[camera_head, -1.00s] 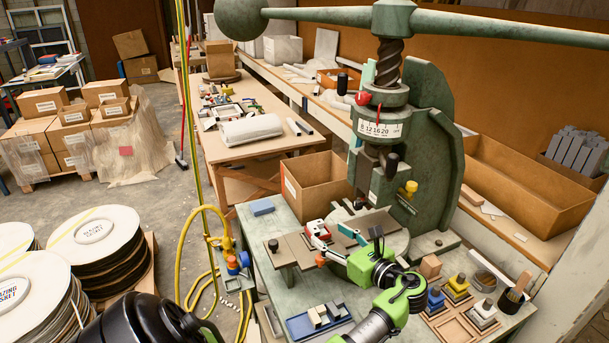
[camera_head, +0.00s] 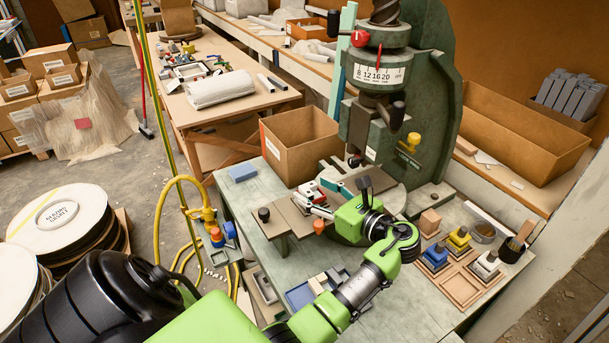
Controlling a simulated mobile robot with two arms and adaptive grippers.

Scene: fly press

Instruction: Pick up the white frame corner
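My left arm comes in from the lower left and its gripper (camera_head: 308,203) is over the press bed, pointing left. A teal block (camera_head: 346,185) lies just behind the gripper. Which of these pale pieces is the white frame corner I cannot tell. My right gripper is not in view.
The fly press (camera_head: 435,120) stands behind my gripper. A cardboard box (camera_head: 300,146) is at its left. A wooden tray (camera_head: 472,280) with blue, yellow and white-grey knobbed pieces lies to the right. A blue block (camera_head: 242,173) sits at the table's left. The table front is fairly clear.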

